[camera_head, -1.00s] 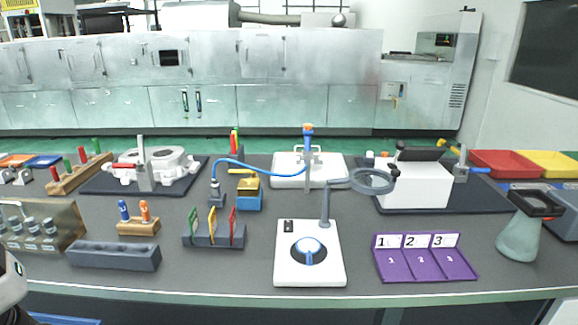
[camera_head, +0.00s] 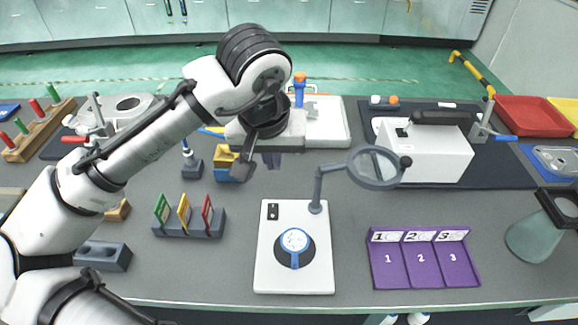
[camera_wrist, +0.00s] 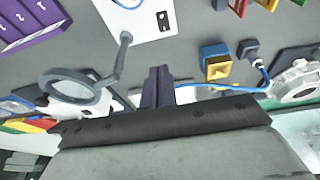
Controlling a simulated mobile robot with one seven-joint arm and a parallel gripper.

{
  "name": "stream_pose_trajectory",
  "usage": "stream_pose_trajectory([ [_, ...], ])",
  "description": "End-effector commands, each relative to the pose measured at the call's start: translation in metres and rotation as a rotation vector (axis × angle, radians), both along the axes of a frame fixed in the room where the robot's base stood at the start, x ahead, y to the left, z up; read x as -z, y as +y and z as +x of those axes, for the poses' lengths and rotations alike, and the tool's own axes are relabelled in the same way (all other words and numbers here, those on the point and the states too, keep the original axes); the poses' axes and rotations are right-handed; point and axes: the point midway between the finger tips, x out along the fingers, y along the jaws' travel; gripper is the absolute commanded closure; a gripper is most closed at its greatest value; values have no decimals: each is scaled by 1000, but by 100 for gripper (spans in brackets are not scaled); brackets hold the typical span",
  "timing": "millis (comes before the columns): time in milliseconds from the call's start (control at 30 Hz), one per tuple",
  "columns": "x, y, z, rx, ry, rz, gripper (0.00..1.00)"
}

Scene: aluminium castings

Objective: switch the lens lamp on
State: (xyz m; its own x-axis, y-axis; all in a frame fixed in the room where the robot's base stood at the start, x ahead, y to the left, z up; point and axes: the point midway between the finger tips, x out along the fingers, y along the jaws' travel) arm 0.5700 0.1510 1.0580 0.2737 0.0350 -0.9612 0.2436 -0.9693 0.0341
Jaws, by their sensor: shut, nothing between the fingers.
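The lens lamp stands on the table with a white base (camera_head: 262,262), a grey post and a round magnifier ring (camera_head: 376,168) reaching to the right. In the wrist view the switch (camera_wrist: 163,21) shows at the top, and the ring (camera_wrist: 74,91) is at left. My gripper (camera_head: 271,160) is shut and empty, above the table behind the lamp's base. Its fingers (camera_wrist: 158,84) also show in the wrist view. Whether the lamp is lit is unclear.
A purple numbered tray (camera_head: 424,260) lies right of the base. A rack with coloured cards (camera_head: 190,224) stands to its left. A blue-and-yellow block (camera_head: 226,163) is close left of my gripper. A white box (camera_head: 432,148) stands behind the ring.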

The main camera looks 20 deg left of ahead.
Motion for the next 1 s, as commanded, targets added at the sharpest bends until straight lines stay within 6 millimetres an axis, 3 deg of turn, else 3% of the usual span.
stream_pose_trajectory([
  [167, 14, 9, -13, -39, 87, 15, 100],
  [700, 113, 14, 9, -34, 81, 14, 100],
  [1000, 141, 15, 15, -33, 77, 15, 100],
])
